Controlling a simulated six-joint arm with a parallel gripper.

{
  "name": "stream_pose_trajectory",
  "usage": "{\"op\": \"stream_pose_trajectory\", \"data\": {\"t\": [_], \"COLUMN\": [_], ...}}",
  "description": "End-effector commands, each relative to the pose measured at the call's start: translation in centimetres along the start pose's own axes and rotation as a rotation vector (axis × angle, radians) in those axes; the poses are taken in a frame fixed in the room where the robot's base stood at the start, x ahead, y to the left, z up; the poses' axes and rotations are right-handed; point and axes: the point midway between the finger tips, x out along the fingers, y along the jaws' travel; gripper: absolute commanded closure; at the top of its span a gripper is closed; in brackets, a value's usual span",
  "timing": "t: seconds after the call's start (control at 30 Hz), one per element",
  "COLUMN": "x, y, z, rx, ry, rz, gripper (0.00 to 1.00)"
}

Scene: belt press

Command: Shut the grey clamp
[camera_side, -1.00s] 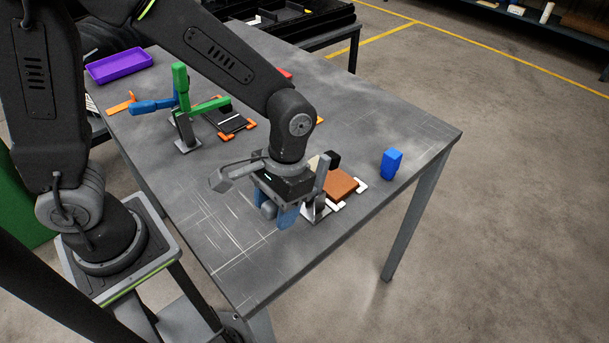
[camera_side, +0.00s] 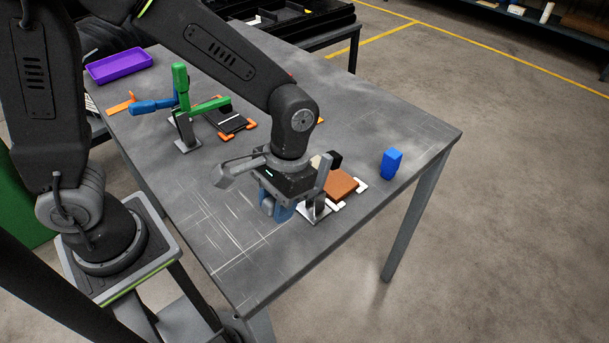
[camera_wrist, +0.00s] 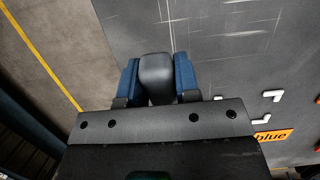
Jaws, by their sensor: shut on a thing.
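The grey clamp stands on its metal base plate (camera_side: 316,211) near the front right edge of the table, and an upright grey bar (camera_side: 323,173) of it shows right of my gripper. A black tip (camera_side: 334,159) shows above the brown block (camera_side: 342,184). My gripper (camera_side: 278,208) is left of the base, with its blue fingers shut on the clamp's grey handle (camera_side: 266,206). In the wrist view the rounded handle (camera_wrist: 156,75) sits between both fingers. My gripper hides part of the clamp's linkage in the side view.
White corner brackets (camera_side: 361,187) frame the brown block. A blue block (camera_side: 391,164) stands to the right. A clamp with green and blue parts (camera_side: 180,90) and a purple tray (camera_side: 119,66) are at the back left. The front left of the table is clear.

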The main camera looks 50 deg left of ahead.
Motion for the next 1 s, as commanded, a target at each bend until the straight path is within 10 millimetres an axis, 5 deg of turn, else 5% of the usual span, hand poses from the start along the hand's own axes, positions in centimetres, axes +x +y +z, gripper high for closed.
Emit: {"op": "stream_pose_trajectory", "data": {"t": [1.0], "x": [-4.0], "y": [0.0], "z": [-2.0], "rx": [-0.001], "ry": [0.012], "rz": [0.004], "gripper": [0.84]}}
